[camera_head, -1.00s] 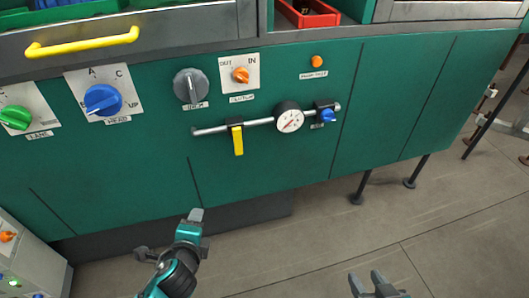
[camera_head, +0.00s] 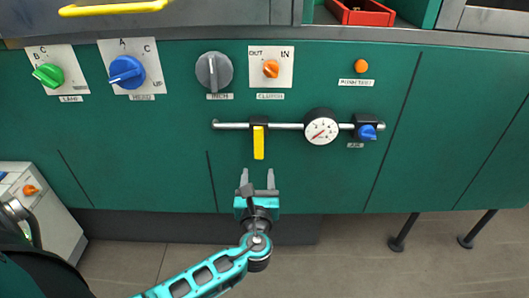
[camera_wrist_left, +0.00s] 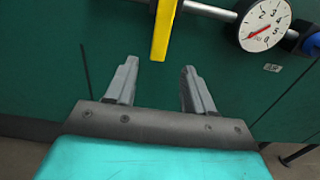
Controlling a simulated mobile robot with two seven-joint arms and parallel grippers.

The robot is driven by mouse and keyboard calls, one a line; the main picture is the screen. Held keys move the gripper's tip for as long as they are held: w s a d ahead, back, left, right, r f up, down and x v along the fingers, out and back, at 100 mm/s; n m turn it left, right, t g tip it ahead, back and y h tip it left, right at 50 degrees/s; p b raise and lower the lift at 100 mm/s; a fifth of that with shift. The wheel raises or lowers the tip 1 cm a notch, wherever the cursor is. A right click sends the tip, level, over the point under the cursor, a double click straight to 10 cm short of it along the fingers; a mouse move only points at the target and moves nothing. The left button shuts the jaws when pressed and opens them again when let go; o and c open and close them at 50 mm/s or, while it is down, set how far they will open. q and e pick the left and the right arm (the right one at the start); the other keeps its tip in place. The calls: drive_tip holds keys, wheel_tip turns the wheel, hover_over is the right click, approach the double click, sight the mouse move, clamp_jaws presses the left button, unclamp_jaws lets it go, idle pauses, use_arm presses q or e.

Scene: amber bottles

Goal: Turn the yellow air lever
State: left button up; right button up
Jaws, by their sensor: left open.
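The yellow air lever (camera_head: 259,143) hangs straight down from a black valve block on a horizontal silver pipe (camera_head: 286,126) on the green panel. My left gripper (camera_head: 257,178) is open and empty just below the lever, its two fingers pointing up at the panel. In the left wrist view the lever (camera_wrist_left: 162,28) shows at the top, above and between the open fingertips (camera_wrist_left: 157,68), apart from both. My right gripper does not show.
A round gauge (camera_head: 321,127) and a blue knob (camera_head: 367,132) sit on the pipe right of the lever. Grey (camera_head: 214,72), blue (camera_head: 126,72), green (camera_head: 48,76) and orange (camera_head: 271,68) knobs are above. The panel below the pipe is clear.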

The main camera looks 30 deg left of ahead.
sight(259, 151)
use_arm(q)
drive_tip(key=b+x, duration=0.2)
drive_tip(key=x, duration=0.7)
drive_tip(key=shift+w+a, duration=0.3)
drive_tip(key=shift+w+a+b, duration=0.3)
drive_tip(key=shift+w+a, duration=0.05)
drive_tip(key=shift+w, duration=0.25)
drive_tip(key=shift+c, duration=0.2)
clamp_jaws()
